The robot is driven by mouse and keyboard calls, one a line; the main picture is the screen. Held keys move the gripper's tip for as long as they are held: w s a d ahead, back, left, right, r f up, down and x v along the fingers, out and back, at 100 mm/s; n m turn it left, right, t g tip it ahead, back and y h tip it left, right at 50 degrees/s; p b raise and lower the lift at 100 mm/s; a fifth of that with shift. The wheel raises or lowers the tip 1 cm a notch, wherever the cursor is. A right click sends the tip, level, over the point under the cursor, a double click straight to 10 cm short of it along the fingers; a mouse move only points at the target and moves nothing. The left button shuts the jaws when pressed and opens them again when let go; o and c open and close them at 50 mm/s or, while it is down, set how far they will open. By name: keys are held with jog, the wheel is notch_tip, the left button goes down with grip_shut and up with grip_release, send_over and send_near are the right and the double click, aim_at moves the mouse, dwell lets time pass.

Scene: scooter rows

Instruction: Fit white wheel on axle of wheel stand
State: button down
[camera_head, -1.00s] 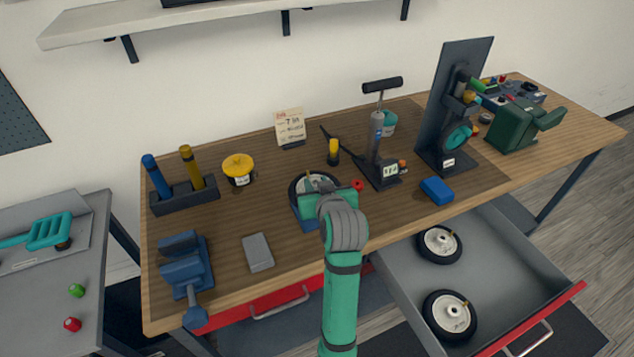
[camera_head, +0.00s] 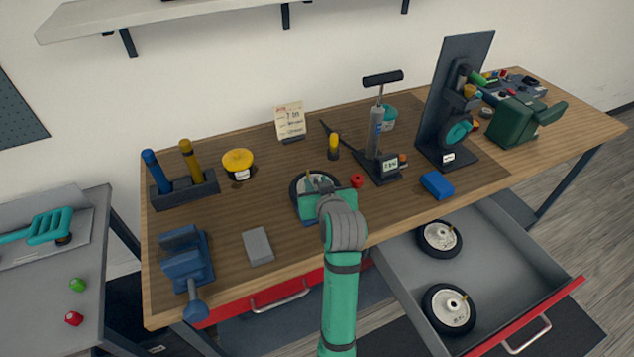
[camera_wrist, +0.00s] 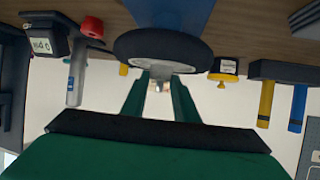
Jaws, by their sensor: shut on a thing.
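The white wheel (camera_head: 298,186), with a black tyre and pale hub, is at the front middle of the bench, partly hidden by my gripper (camera_head: 318,198). My gripper is shut on it near the hub. I cannot tell whether that tip is the axle. Little of the wheel stand (camera_head: 304,217) shows in the head view, below the wheel.
A red knob (camera_head: 357,181) stands close right of the wheel, with a pump (camera_head: 377,140) behind it. A yellow-lidded pot (camera_head: 238,163), grey block (camera_head: 257,246) and blue vise (camera_head: 186,262) are to the left. The open drawer (camera_head: 500,255) holds two more wheels.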

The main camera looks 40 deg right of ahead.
jog(key=shift+f, duration=0.1)
dwell(0.3)
jog(key=c, duration=1.3)
grip_release()
jog(key=shift+f, duration=0.1)
jog(key=v, duration=1)
jog(key=shift+s+a+r, duration=0.15)
jog(key=shift+s+r, duration=0.05)
jog(key=shift+s, duration=0.15)
